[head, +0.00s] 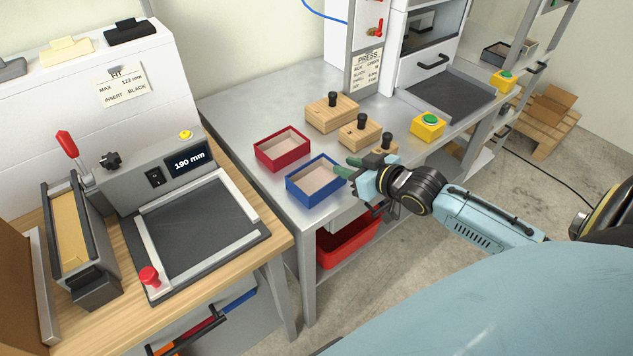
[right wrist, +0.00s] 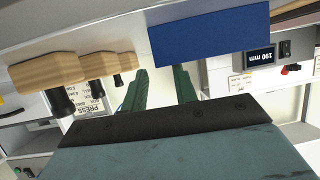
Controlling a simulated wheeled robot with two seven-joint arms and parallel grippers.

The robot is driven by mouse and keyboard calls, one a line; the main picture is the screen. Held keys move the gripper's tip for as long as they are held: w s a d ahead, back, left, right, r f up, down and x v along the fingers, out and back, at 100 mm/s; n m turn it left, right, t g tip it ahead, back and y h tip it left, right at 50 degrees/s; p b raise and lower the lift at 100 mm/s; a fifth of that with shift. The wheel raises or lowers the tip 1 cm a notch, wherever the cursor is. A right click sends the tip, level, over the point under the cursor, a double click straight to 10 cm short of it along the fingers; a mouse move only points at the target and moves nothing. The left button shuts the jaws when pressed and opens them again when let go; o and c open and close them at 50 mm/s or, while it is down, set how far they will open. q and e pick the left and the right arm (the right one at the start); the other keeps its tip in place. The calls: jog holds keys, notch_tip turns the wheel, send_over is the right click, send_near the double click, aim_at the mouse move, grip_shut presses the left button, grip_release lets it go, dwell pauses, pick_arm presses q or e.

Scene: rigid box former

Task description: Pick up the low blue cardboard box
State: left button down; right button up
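The low blue cardboard box (head: 303,195) is open-topped with a tan inside. It stands upright near the front edge of the grey metal table, and its blue side (right wrist: 208,36) fills the top of the right wrist view. My right gripper (head: 346,167) is at the box's right corner. Its two green fingers are apart, with nothing visible between them in the right wrist view (right wrist: 160,72). One fingertip looks very close to the box; I cannot tell whether it touches. My left gripper is not in view.
A red box (head: 282,151) stands just behind the blue one. Wooden blocks with black knobs (head: 332,112) and a yellow button box (head: 427,125) stand behind and right. A red bin (head: 350,243) is below the table. A wooden bench with a 190 mm machine (head: 160,180) is at left.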

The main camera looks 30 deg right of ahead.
aim_at(336, 163)
jog(key=shift+b+x, duration=0.45)
jog(key=shift+x, duration=2.15)
grip_shut()
jog(key=shift+r, duration=0.1)
